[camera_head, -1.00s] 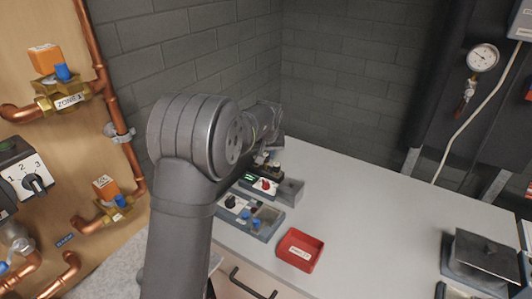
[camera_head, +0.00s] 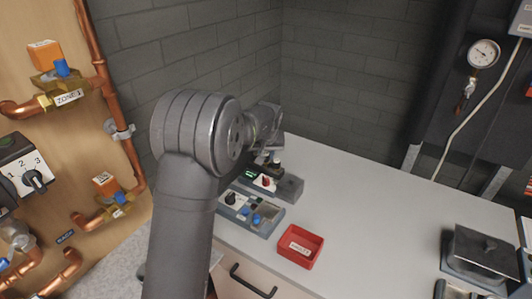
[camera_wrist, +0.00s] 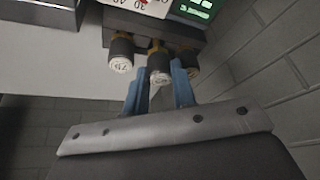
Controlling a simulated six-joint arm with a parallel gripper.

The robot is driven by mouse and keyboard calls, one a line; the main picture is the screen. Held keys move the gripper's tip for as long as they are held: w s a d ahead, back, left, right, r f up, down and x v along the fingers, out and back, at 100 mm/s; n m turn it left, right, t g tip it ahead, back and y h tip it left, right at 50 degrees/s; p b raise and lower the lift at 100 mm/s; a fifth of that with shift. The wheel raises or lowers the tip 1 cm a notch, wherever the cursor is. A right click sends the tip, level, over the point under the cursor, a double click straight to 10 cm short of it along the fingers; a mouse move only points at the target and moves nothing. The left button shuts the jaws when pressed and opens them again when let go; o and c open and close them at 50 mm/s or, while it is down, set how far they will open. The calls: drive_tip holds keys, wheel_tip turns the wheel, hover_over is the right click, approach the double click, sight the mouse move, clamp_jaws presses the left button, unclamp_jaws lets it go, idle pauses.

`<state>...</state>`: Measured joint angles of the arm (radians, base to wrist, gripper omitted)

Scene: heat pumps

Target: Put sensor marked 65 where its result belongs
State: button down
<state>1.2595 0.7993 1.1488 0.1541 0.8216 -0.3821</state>
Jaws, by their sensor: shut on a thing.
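In the wrist view, my gripper (camera_wrist: 160,82) has its two blue fingers closed about the middle one of three small dark cylindrical sensors. This middle sensor (camera_wrist: 159,66) has a pale end face with a mark I cannot read for certain. Another sensor (camera_wrist: 121,56) sits to its left with a marked white end. A third (camera_wrist: 191,66) is partly hidden behind the right finger. They sit at the edge of a dark block beside a tester with a lit green display (camera_wrist: 196,7). In the head view, the tester's red knob (camera_head: 266,181) shows, and my arm hides most of the gripper.
A red labelled bin (camera_head: 300,246) stands nearer the bench's front edge. A grey lidded box (camera_head: 484,254) is at right. The bench middle is clear. Brick walls stand close behind.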

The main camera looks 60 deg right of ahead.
drive_tip(key=shift+f, duration=0.65)
drive_tip(key=c, duration=1.1)
unclamp_jaws()
drive_tip(key=v, duration=1.7)
drive_tip(key=shift+r, duration=0.3)
drive_tip(key=x, duration=1.5)
drive_tip(key=shift+a, duration=0.1)
drive_tip(key=shift+s+r, duration=0.1)
drive_tip(key=v, duration=1.3)
